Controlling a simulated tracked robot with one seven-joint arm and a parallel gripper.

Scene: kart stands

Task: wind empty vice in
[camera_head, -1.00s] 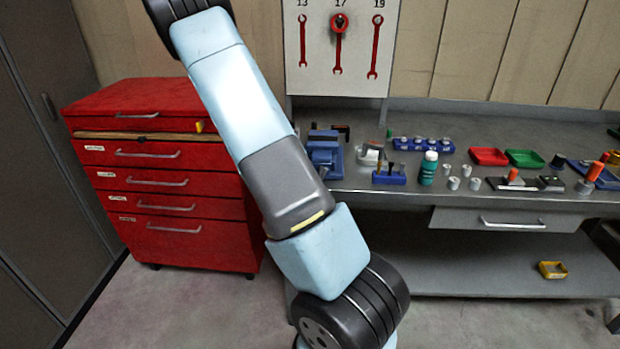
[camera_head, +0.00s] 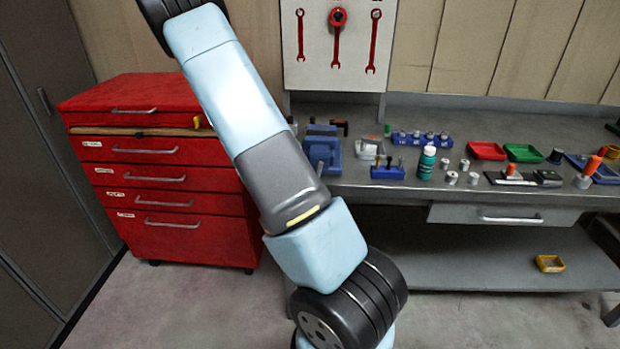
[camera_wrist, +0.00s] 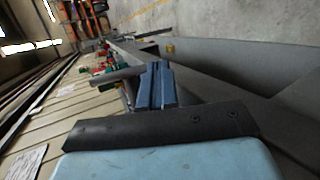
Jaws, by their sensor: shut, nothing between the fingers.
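The blue vice (camera_head: 322,152) stands at the left end of the grey workbench, just right of my arm in the head view. A dark bar shows at its upper right. I cannot tell the jaw gap, and my arm covers the area to its left. My gripper (camera_wrist: 161,66) shows in the wrist view as two blue-grey bars close together beyond a black plate. It is shut and empty. It is not clearly visible in the head view, so I cannot tell whether it touches the vice.
The workbench (camera_head: 400,188) holds a teal bottle (camera_head: 427,163), blue holders and red and green trays to the right of the vice. A red drawer cabinet (camera_head: 165,165) stands left of the bench. Wrenches hang on a white board (camera_head: 335,75) above.

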